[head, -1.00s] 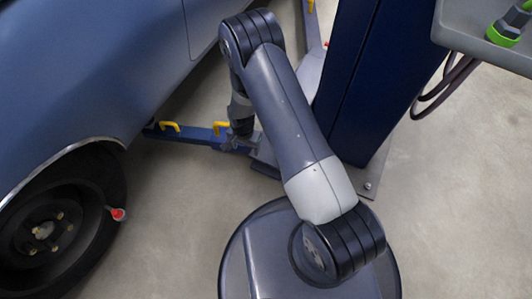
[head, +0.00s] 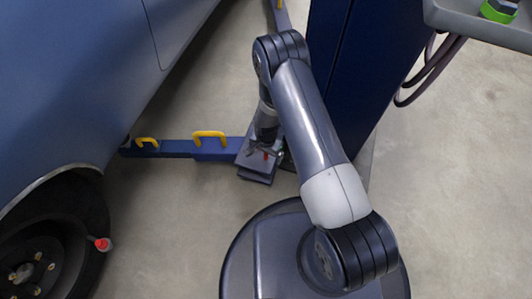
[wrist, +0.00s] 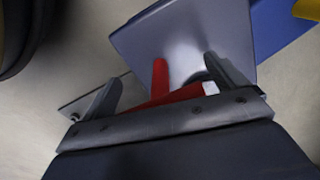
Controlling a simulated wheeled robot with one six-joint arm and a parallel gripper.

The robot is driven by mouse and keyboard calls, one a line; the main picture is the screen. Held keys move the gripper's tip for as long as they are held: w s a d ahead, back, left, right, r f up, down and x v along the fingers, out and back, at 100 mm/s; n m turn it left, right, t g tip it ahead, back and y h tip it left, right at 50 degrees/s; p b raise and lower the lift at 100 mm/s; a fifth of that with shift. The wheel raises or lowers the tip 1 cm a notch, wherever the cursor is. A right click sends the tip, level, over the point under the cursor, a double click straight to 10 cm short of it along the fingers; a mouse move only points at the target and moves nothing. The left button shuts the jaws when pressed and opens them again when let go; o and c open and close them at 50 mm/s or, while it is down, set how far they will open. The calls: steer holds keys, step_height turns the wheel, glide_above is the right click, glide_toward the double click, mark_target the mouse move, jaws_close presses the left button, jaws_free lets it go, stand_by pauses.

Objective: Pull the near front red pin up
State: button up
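The red pin (wrist: 160,76) stands up from a grey plate at the inner end of the blue lift arm. A red bar (wrist: 178,96) crosses near it, partly hidden by my gripper's palm. My gripper (wrist: 165,85) is open, with one finger to the left of the red parts and one to the right. I see no finger touching the pin. In the head view my gripper (head: 266,152) is low over the plate, and only a small spot of the red pin (head: 265,156) shows between the fingers.
The blue lift arm (head: 175,148) with yellow handles (head: 209,136) runs left under the blue car (head: 70,80). A dark blue lift post (head: 345,80) stands close to my arm at the right. A grey tray (head: 490,25) juts out at top right. Bare floor lies in front.

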steer(key=c, duration=1)
steer(key=shift+r+p, duration=0.9)
steer(key=shift+r, duration=1.1)
steer(key=shift+c, duration=0.3)
steer(key=o, duration=1.3)
steer(key=shift+c, duration=0.2)
step_height(320, 180, up, 11)
steer(key=p, duration=0.3)
steer(key=shift+f, duration=0.1)
step_height(320, 180, down, 11)
steer(key=b, duration=0.3)
